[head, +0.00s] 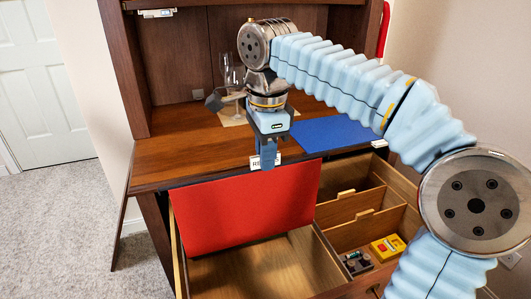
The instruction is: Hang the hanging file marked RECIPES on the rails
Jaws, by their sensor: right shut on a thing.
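A red hanging file (245,208) hangs from my right gripper (268,160), which is shut on its top edge. A small white label (257,162) at that edge is partly covered by the finger; only its first letters show. The file is above and in the left compartment of an open wooden drawer (290,268), slightly tilted, its lower edge at the back part of that compartment. I cannot tell whether its top touches any rail; the rails are not clearly visible. My left gripper is not in view.
A blue folder or mat (333,133) lies on the hutch counter (175,155), with glassware (232,75) behind. The drawer's right side has divided compartments, holding a yellow and red item (387,247) and small dark items (356,262). The left compartment's front floor is clear.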

